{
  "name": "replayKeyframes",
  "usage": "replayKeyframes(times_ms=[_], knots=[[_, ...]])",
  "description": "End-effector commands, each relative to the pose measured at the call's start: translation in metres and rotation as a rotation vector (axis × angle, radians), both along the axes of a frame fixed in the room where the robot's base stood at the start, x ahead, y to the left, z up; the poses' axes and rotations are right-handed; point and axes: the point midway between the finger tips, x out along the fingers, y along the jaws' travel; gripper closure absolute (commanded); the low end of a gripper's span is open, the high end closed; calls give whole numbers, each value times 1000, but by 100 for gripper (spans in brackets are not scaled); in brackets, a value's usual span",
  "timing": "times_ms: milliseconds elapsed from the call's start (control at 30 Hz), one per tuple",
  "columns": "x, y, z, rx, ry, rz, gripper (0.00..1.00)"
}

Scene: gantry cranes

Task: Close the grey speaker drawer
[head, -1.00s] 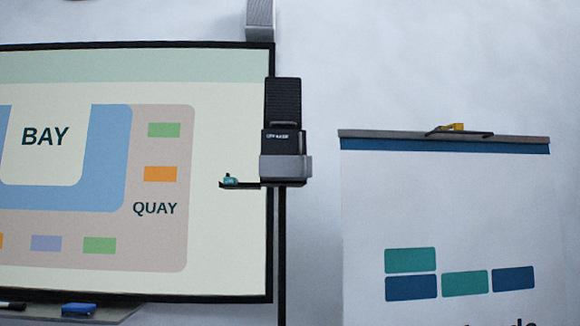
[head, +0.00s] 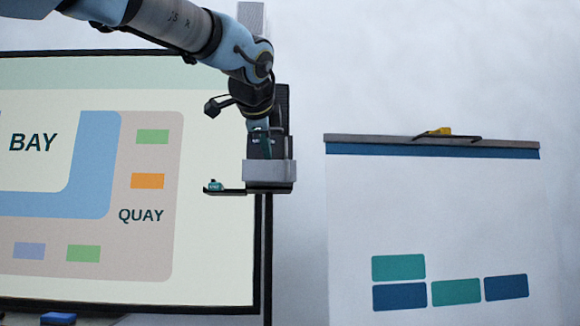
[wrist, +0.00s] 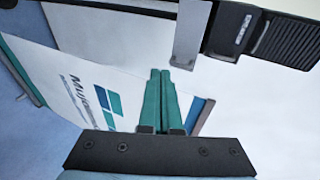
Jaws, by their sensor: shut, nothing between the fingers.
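The black speaker (head: 284,105) hangs on the wall beside the big screen, partly hidden behind my arm. Its grey drawer (head: 268,174) is at the lower end. In the wrist view, the drawer's grey front panel (wrist: 191,35) stands out from the speaker body (wrist: 275,38) with a gap between, so the drawer is open. My gripper (head: 266,152) points down at the drawer's upper edge in the head view. Its teal fingers (wrist: 160,75) are together and empty, with the tips close beside the grey panel in the wrist view. I cannot tell whether they touch.
A small shelf (head: 228,192) with a teal item (head: 214,185) juts left beneath the drawer. The screen (head: 150,80) is behind on the left. A flip chart (head: 430,210) with a yellow item (head: 440,131) on its top bar stands right. Bare wall lies between.

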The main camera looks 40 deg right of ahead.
Motion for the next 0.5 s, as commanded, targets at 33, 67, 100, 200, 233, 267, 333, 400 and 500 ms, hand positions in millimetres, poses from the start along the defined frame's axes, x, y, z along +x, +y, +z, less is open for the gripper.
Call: replayKeyframes(times_ms=[33,67,100,200,233,267,333,400,500], knots=[[-13,-4,14,-7,-33,-28,100],[-18,-6,20,-8,-46,-39,100],[-22,-7,26,-9,-60,-49,100],[-24,-11,31,-8,-75,-60,100],[-23,-12,30,-8,-75,-60,100],[-21,-15,29,-8,-75,-60,100],[-15,-21,26,-6,-73,-58,100],[-7,-30,23,-6,-73,-58,100],[5,-45,16,-5,-73,-57,100]])
